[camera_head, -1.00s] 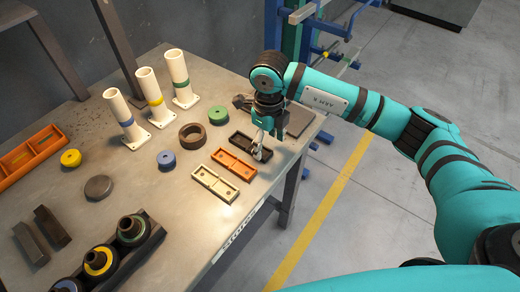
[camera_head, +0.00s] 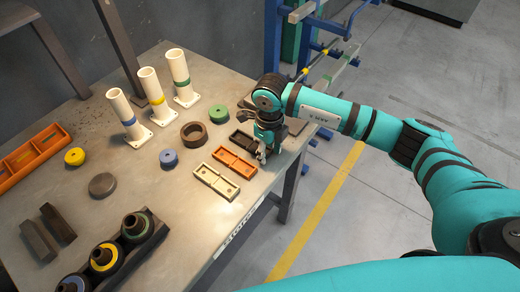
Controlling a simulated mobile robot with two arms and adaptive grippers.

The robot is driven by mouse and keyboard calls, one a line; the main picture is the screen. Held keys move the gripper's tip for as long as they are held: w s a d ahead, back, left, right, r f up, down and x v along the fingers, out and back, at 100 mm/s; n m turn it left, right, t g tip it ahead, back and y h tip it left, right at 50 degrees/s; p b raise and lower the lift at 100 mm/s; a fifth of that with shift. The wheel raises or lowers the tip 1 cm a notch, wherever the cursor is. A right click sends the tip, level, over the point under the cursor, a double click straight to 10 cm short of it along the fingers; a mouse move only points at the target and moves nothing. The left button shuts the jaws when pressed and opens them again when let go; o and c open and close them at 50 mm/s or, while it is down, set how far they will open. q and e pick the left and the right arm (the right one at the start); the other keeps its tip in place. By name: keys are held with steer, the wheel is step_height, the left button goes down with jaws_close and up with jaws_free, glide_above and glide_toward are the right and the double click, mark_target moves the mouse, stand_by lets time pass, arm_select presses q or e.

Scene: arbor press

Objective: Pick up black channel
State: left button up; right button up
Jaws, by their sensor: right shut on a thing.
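The black channel (camera_head: 240,139) is a shallow dark tray near the table's right edge, behind the orange channel. My right gripper (camera_head: 262,155) is low over its right end and shut on it. The gripper hides that end and the exact grip. The channel appears to lie at table height; I cannot tell if it is clear of the surface. My left gripper is not in view.
The orange channel (camera_head: 234,163) and the cream channel (camera_head: 216,182) lie just in front. A dark ring (camera_head: 194,135) and a green ring (camera_head: 219,114) sit to the left. White posts (camera_head: 180,78) stand farther back. The table edge is close on the right.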

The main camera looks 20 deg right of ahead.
steer(key=c, duration=0.4)
jaws_close()
steer(key=shift+r, duration=0.15)
steer(key=shift+w+r+b, duration=0.1)
steer(key=shift+r+b, duration=0.4)
steer(key=shift+r, duration=0.15)
steer(key=shift+s+r+b, duration=0.55)
steer(key=shift+r, duration=0.35)
steer(key=s+d+r+b, duration=0.1)
steer(key=s+b, duration=0.2)
steer(key=s, duration=1.2)
steer(key=shift+d+r+b, duration=0.15)
steer(key=shift+r+b, duration=0.15)
